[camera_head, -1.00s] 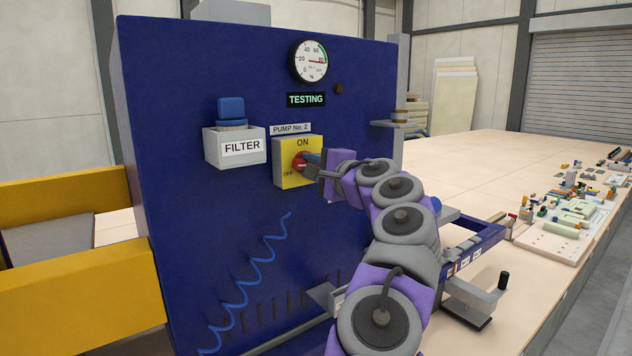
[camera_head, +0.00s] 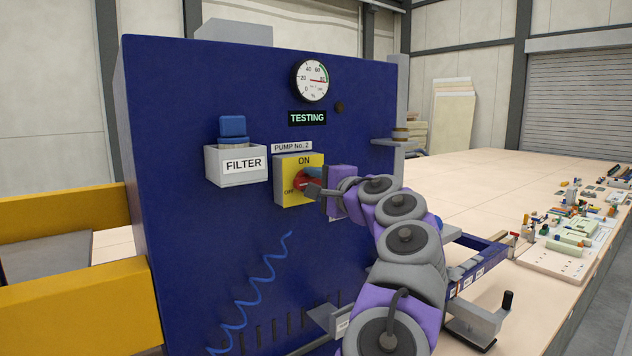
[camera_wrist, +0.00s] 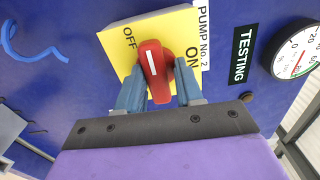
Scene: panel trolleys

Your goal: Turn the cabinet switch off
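The cabinet switch is a red rotary knob (camera_head: 302,183) on a yellow plate (camera_head: 286,197) marked ON at the top and OFF at the lower left, on the blue cabinet (camera_head: 190,120). In the wrist view the red knob (camera_wrist: 153,68) has a white line whose far end lies nearer OFF than ON. My gripper (camera_head: 314,181) is at the knob. Its blue fingers (camera_wrist: 159,82) stand either side of the knob's handle, with narrow gaps apparent. Contact with the handle is unclear. In the head view the gripper partly hides the knob.
A gauge (camera_head: 311,81) and a TESTING display (camera_head: 307,118) sit above the switch. A FILTER box (camera_head: 236,166) juts out to its left. A yellow barrier (camera_head: 70,300) stands at the left. A long table (camera_head: 480,185) with several small parts extends right.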

